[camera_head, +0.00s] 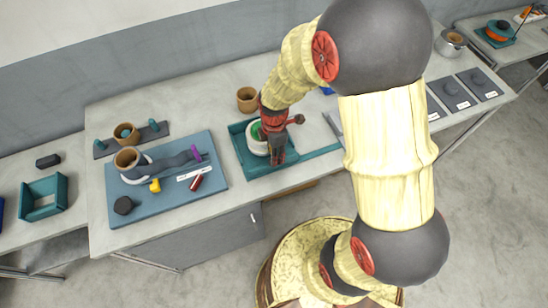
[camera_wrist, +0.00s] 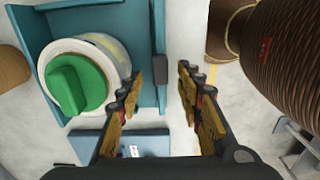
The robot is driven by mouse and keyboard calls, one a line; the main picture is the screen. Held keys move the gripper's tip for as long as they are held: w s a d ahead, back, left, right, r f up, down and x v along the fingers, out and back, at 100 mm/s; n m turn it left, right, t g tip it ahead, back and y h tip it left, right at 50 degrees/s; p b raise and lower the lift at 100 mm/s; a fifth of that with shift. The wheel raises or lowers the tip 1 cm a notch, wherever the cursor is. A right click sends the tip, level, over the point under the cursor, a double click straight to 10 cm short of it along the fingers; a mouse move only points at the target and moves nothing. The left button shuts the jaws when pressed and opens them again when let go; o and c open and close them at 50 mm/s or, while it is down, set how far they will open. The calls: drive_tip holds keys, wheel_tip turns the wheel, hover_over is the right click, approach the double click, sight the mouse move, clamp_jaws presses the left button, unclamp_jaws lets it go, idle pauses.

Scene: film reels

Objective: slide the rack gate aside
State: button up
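The teal rack (camera_head: 237,150) is an open-topped tray on the long counter. A white reel (camera_wrist: 45,68) with a green knob (camera_wrist: 80,84) sits inside it; the knob also shows in the head view (camera_head: 257,130). In the wrist view a teal wall (camera_wrist: 159,28) with a dark grey block (camera_wrist: 152,63) runs along the rack's right side; it looks like the gate and its grip. My gripper (camera_head: 277,157) is over the rack's right part. Its fingers (camera_wrist: 160,82) are spread with nothing held. The left finger is close to the grey block; I cannot tell whether they touch.
A blue mat (camera_head: 140,203) with a cup, purple and yellow pieces and a dark puck lies left. A brown cup (camera_head: 247,99) stands behind the rack. A teal strip (camera_head: 315,154) extends right from the rack. Dark panels (camera_head: 450,93) lie farther right.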

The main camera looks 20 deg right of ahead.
drive_tip(key=shift+f, duration=1.55)
drive_tip(key=shift+c, duration=0.7)
drive_tip(key=c, duration=0.7)
clamp_jaws()
